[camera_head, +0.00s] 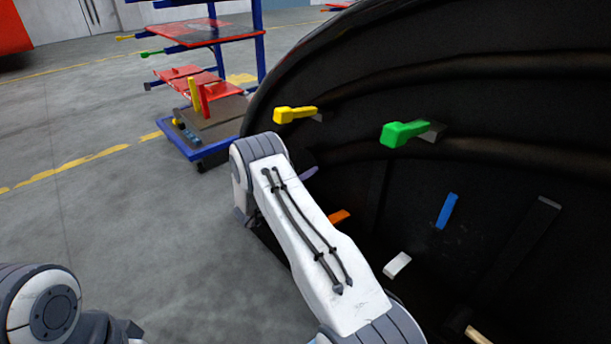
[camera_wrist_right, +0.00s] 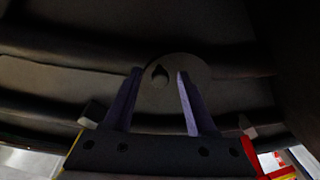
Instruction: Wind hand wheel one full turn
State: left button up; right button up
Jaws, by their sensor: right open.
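No hand wheel can be made out for certain. In the right wrist view a round dark disc (camera_wrist_right: 190,68) with a drop-shaped dark mark lies beyond the fingertips against the black shell; I cannot tell whether it is the wheel. My right gripper (camera_wrist_right: 160,74) is open, its two purple fingers apart with the mark between their tips. Nothing is clearly held, and I cannot tell whether the fingers touch the disc. In the head view only a small purple piece of the right gripper (camera_head: 308,173) shows past my arm. My left gripper is out of view.
The large curved black shell (camera_head: 480,90) fills the right side. On it are a yellow lever (camera_head: 295,114), a green lever (camera_head: 404,132), and blue (camera_head: 446,211), orange (camera_head: 340,216) and white (camera_head: 397,264) pieces. A blue-framed cart (camera_head: 209,146) stands behind; floor at left is clear.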

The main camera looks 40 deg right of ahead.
grip_shut()
jog(key=shift+f, duration=0.1)
